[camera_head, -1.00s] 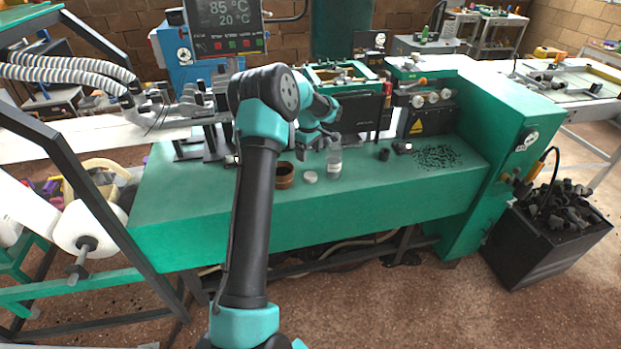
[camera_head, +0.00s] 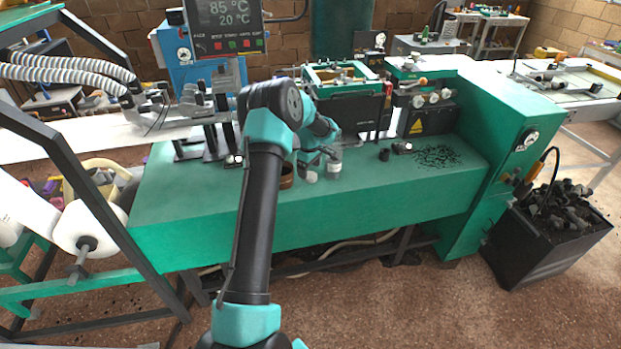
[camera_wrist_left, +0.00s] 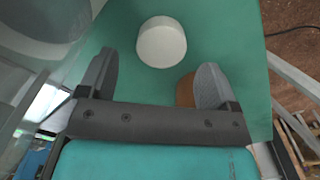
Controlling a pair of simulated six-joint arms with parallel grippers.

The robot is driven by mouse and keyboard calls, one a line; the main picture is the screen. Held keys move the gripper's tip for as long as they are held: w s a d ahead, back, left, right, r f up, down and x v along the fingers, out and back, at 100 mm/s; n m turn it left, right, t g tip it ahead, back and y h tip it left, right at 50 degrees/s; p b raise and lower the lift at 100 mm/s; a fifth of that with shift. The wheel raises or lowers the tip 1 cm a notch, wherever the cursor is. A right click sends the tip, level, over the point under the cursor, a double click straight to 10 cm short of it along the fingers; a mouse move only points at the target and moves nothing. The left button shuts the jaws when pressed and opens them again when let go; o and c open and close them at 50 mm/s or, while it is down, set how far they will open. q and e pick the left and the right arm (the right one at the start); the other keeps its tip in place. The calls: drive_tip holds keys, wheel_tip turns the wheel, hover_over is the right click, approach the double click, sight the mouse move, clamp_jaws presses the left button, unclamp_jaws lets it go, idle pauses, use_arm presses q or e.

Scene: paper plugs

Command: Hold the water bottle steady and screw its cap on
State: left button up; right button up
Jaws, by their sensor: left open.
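My right gripper is in neither view.
A brown round container (camera_head: 287,177) stands left of the cap; the right finger partly covers it in the wrist view (camera_wrist_left: 185,91). Black pellets (camera_head: 437,157) lie at the bench's right. The bench top's front (camera_head: 390,195) is clear. Machine parts stand behind.

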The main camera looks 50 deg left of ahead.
sight(310, 175)
use_arm(q)
wheel_tip(310, 175, down, 3)
drive_tip(key=shift+d+f, duration=0.1)
drive_tip(key=shift+f, duration=0.05)
idle(0.4)
drive_tip(key=c, duration=1)
drive_tip(key=shift+r, duration=0.55)
wheel_tip(310, 175, up, 3)
drive_tip(key=shift+f, duration=0.15)
drive_tip(key=s+d, duration=0.3)
drive_tip(key=d, duration=0.1)
drive_tip(key=s+d, duration=0.4)
drive_tip(key=s+d+r, duration=0.1)
drive_tip(key=s+d, duration=0.2)
drive_tip(key=d, duration=0.1)
drive_tip(key=shift+s+r, duration=0.1)
drive_tip(key=shift+s, duration=0.2)
